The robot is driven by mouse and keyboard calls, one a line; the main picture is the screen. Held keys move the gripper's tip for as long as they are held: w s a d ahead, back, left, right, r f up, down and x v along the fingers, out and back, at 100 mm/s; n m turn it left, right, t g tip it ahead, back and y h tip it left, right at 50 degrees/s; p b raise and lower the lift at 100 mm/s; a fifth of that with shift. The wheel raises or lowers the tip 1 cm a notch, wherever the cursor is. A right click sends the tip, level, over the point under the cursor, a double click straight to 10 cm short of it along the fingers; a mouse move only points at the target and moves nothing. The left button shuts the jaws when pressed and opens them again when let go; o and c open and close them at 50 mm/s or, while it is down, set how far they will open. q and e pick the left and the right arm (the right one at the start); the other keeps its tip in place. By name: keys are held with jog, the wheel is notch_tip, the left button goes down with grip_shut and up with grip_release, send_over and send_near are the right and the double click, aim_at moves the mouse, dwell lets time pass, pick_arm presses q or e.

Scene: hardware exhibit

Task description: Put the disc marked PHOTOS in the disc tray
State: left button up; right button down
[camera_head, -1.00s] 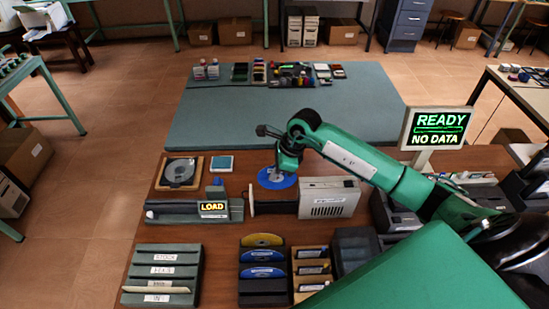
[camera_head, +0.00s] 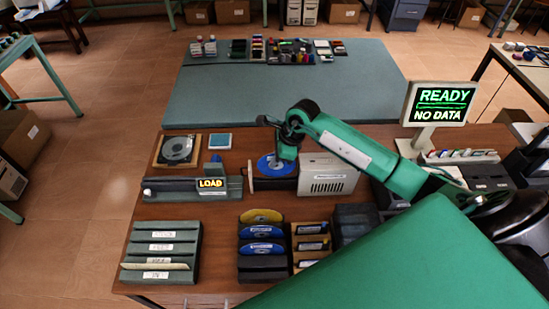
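A blue disc (camera_head: 272,167) is over the disc tray (camera_head: 268,184), which sticks out to the left of the pale drive box (camera_head: 328,176). I cannot tell whether the disc touches the tray. Its label is too small to read. My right gripper (camera_head: 285,157) points down at the disc's right side and appears shut on it; the fingertips are hardly visible. My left gripper is not in view.
A LOAD sign (camera_head: 211,184) stands on a grey unit left of the tray. Behind it are a square holder with a grey disc (camera_head: 178,150) and a teal box (camera_head: 220,141). A screen (camera_head: 438,104) reads READY, NO DATA. A slotted rack (camera_head: 160,250) stands front left.

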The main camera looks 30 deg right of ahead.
aim_at(272, 176)
jog(key=shift+b, duration=0.3)
dwell(0.7)
jog(key=shift+f, duration=0.1)
jog(key=shift+f+b, duration=0.25)
jog(key=shift+b, duration=0.3)
jog(key=shift+f, duration=0.1)
dwell(0.4)
jog(key=shift+f+b, duration=0.1)
jog(key=shift+b, duration=0.35)
jog(key=shift+f, duration=0.15)
jog(key=shift+f+b, duration=2.3)
jog(key=shift+f, duration=0.1)
